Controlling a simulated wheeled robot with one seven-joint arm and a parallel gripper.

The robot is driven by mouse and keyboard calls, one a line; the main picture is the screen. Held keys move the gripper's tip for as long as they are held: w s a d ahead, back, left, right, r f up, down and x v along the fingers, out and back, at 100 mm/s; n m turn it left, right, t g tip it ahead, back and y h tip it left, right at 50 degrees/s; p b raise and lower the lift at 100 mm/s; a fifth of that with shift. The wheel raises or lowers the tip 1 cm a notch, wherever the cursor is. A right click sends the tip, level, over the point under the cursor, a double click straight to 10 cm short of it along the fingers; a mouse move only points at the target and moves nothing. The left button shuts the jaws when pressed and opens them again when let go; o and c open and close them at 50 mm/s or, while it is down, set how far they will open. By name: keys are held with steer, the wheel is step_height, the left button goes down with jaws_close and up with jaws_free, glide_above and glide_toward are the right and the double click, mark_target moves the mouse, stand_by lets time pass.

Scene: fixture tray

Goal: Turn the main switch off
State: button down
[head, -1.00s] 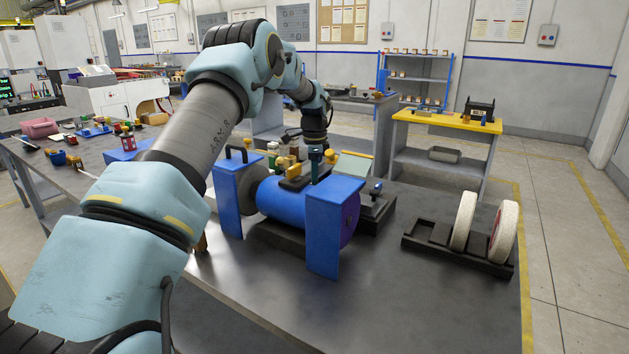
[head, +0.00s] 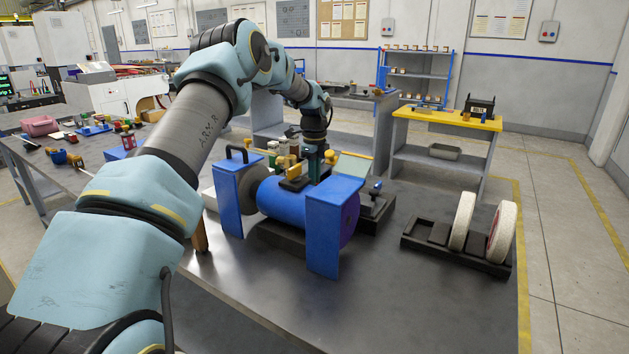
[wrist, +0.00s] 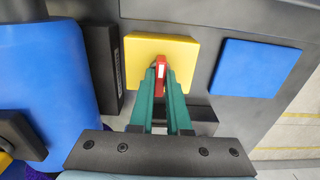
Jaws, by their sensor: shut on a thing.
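The main switch shows in the wrist view as a red handle (wrist: 161,68) with a white stripe on a yellow plate (wrist: 140,55). My gripper (wrist: 160,75) has its two green fingers closed on the red handle, over the plate. In the head view my gripper (head: 313,165) is down behind the blue machine (head: 280,203). The switch handle and most of its plate are hidden there by the machine and my gripper.
A blue square panel (wrist: 255,68) lies right of the yellow plate. The blue machine body (wrist: 45,75) is close on the left. Two pale wheels (head: 463,221) stand in a black rack (head: 437,237) on the right. The bench front is clear.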

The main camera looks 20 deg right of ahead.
stand_by(0.4)
steer(key=c, duration=0.9)
jaws_free()
steer(key=shift+r, duration=0.1)
step_height(320, 180, up, 11)
steer(key=b, duration=0.2)
steer(key=shift+f+b, duration=0.2)
steer(key=shift+b, duration=0.2)
